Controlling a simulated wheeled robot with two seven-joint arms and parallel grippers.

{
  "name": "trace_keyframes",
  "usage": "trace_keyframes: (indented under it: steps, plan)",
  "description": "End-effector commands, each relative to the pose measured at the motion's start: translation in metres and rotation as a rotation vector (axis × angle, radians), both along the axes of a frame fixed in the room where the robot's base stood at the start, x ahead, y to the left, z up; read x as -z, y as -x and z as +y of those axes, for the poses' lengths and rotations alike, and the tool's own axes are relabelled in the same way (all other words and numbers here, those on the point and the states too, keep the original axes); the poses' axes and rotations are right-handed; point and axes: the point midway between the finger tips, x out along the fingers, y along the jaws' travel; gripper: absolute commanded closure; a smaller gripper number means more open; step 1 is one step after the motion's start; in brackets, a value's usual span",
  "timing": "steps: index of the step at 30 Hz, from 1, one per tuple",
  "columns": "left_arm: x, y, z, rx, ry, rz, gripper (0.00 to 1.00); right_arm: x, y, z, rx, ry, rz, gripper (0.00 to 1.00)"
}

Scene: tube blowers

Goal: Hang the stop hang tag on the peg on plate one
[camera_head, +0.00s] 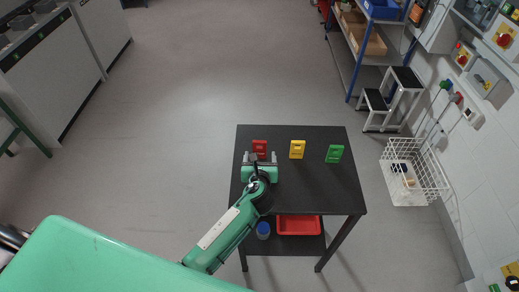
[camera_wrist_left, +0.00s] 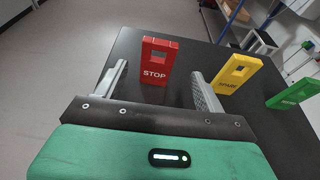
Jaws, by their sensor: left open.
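The red stop hang tag (camera_head: 259,146) stands near the far left edge of the dark table (camera_head: 310,190). In the left wrist view the red tag (camera_wrist_left: 157,75) is upright, with a hole near its top and the word STOP facing me. My left gripper (camera_head: 260,157) is open at the tag. Its fingers (camera_wrist_left: 158,78) lie to the left and right of the tag with a gap on each side, and they hold nothing. I cannot pick out plate one or its peg in these views. My right gripper is not in view.
A yellow tag (camera_head: 297,149) and a green tag (camera_head: 334,153) stand to the right on the table. A red tray (camera_head: 298,226) and a blue item (camera_head: 263,230) sit on the lower shelf. A white basket (camera_head: 425,172) and wall boxes (camera_head: 487,82) are at right.

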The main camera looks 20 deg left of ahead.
Motion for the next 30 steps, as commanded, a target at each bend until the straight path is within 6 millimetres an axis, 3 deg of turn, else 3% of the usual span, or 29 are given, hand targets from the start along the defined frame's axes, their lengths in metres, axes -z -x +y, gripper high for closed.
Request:
trace_keyframes:
  steps: [9,18,19,26,30]
  plan:
    - [0.007,-0.037,0.014,-0.001,-0.001,0.0,0.29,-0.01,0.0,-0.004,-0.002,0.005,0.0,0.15]
    - [0.009,-0.042,0.015,-0.001,0.0,0.0,0.29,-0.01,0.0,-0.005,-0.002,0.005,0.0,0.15]
    - [0.009,-0.042,0.015,-0.001,0.0,0.0,0.31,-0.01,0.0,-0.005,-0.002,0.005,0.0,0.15]
    - [0.009,-0.041,0.015,-0.001,0.0,0.0,0.76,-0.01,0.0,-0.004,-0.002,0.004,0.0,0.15]
    - [0.009,-0.041,0.015,-0.001,0.0,0.0,0.77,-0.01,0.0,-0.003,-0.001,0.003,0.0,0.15]
